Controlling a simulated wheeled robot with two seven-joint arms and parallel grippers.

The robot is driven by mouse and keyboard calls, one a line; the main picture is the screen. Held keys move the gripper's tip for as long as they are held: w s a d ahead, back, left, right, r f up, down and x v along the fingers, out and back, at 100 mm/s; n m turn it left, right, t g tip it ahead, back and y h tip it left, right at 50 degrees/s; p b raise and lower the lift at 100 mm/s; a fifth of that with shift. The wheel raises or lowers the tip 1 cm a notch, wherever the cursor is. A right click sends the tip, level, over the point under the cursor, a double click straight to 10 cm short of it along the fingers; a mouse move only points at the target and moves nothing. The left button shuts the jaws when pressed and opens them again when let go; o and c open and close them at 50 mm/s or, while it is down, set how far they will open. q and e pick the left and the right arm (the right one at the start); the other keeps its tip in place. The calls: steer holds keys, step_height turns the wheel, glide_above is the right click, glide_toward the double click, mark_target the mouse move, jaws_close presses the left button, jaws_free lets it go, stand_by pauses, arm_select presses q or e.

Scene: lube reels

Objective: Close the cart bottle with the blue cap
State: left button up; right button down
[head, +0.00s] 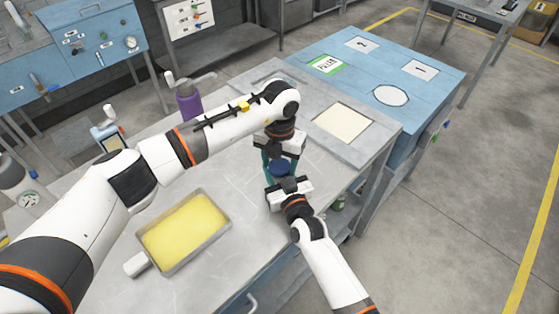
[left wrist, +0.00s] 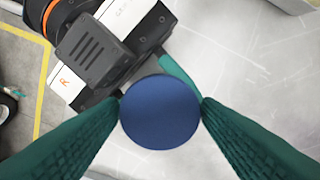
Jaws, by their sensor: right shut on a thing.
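The blue cap (head: 280,168) is between my two grippers above the table's right part. In the left wrist view the round blue cap (left wrist: 160,112) is seen from straight above, with its top face clear. My left gripper (head: 276,158) points down from above, its green fingers on both sides of the cap; whether they press on it I cannot tell. My right gripper (head: 287,181) comes from the front, low beside the cap, and is shut on the bottle under it. The bottle is hidden by the cap and the grippers.
A yellow-lined tray (head: 187,230) lies on the metal table (head: 262,240) at the left. A purple bottle (head: 188,103) stands at the back. A blue cart top (head: 405,65) with labels, a green-edged card (head: 326,65) and a white circle lies at the upper right. A green item (head: 338,202) is below the table edge.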

arm_select(q)
steer(key=shift+m, duration=1.4)
steer(key=o, duration=0.9)
steer(key=shift+o, duration=0.9)
steer(key=shift+s+d, duration=0.1)
steer(key=shift+d, duration=0.1)
steer(key=shift+r, duration=0.1)
step_height(320, 180, up, 4)
steer(key=shift+r, duration=0.2)
arm_select(e)
steer(key=shift+f, duration=0.15)
